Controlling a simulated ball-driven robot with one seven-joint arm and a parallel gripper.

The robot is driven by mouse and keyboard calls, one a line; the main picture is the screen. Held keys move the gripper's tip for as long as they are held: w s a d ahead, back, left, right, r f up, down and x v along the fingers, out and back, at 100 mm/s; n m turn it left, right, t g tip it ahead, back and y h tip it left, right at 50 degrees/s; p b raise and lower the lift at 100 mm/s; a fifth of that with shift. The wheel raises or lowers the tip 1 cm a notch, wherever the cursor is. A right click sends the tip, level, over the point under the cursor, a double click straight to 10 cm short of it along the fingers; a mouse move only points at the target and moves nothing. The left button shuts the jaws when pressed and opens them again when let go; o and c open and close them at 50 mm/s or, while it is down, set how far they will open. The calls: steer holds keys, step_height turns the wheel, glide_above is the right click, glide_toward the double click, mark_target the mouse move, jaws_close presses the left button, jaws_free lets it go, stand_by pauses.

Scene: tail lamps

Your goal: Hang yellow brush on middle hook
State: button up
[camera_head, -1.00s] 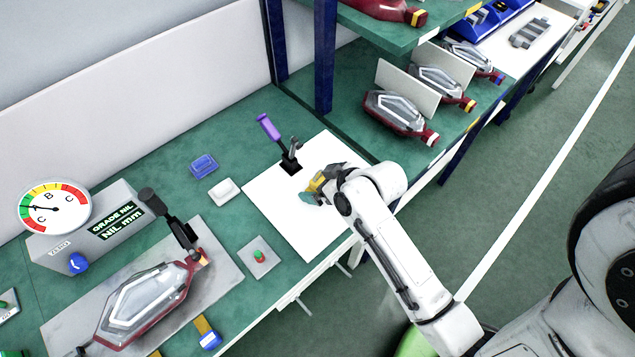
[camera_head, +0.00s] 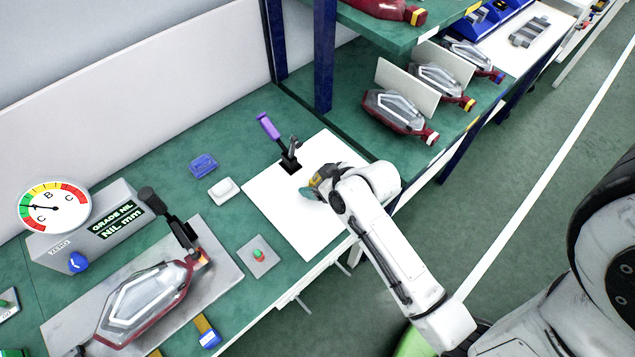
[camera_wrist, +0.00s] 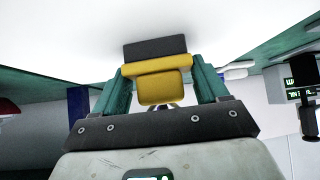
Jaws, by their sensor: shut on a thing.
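My gripper (camera_head: 313,187) is over the white board on the green bench in the head view. In the wrist view its two teal fingers (camera_wrist: 160,68) are shut on a yellow block-like thing with a dark grey pad, which I take as the yellow brush (camera_wrist: 158,86). The brush's dark pad points away from the palm. In the head view only a little yellow shows, as my wrist covers most of the brush. I cannot make out a middle hook in either view.
The white board (camera_head: 283,217) carries a black clamp (camera_head: 290,163) with a purple handle close to my gripper. A white block (camera_head: 224,190) and a blue piece (camera_head: 203,166) lie to the left. A shelf with lamps (camera_head: 398,110) stands at the back right.

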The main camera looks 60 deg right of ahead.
steer(key=shift+c, duration=0.3)
steer(key=shift+r, duration=0.45)
step_height(320, 180, up, 3)
steer(key=shift+d+f+b, duration=0.1)
steer(key=shift+f+b, duration=0.05)
steer(key=shift+b, duration=0.2)
steer(key=s+d+r, duration=0.2)
steer(key=s+r, duration=0.2)
steer(key=s, duration=0.2)
steer(key=s+d+r, duration=0.3)
steer(key=s+r, duration=0.2)
steer(key=s, duration=0.1)
steer(key=shift+s+d+r+b, duration=0.2)
steer(key=shift+s+d+b, duration=0.1)
steer(key=shift+s+b, duration=0.1)
